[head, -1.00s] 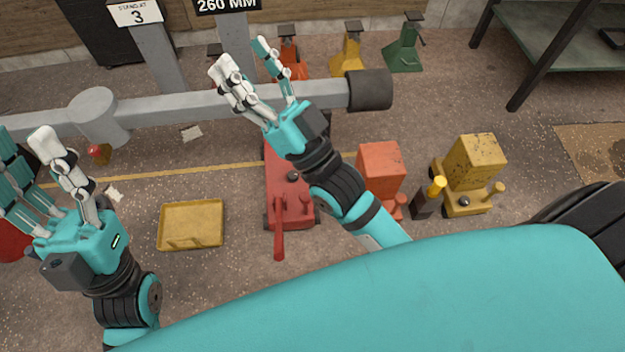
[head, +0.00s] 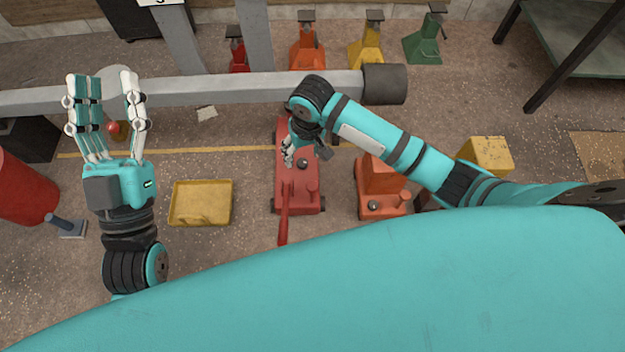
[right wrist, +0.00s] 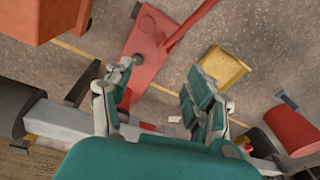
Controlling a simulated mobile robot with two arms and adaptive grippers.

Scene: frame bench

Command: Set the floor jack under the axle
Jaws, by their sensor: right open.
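The red floor jack (head: 311,190) stands on the floor with its handle toward me; in the right wrist view its body (right wrist: 150,35) is at the top. Its far end reaches the grey axle (head: 215,90), partly hidden by my right arm, so I cannot tell how far under it goes. The axle ends in a dark hub (head: 384,84). My right gripper (head: 288,154) points down over the jack. In the right wrist view this gripper (right wrist: 160,95) is open and empty, fingers apart. My left gripper (head: 107,88) is open and empty at the left, near the axle.
A yellow tray (head: 201,203) lies left of the red jack. A red cylinder (head: 24,187) is at far left. Several coloured stands, one of them green (head: 423,46), line the back.

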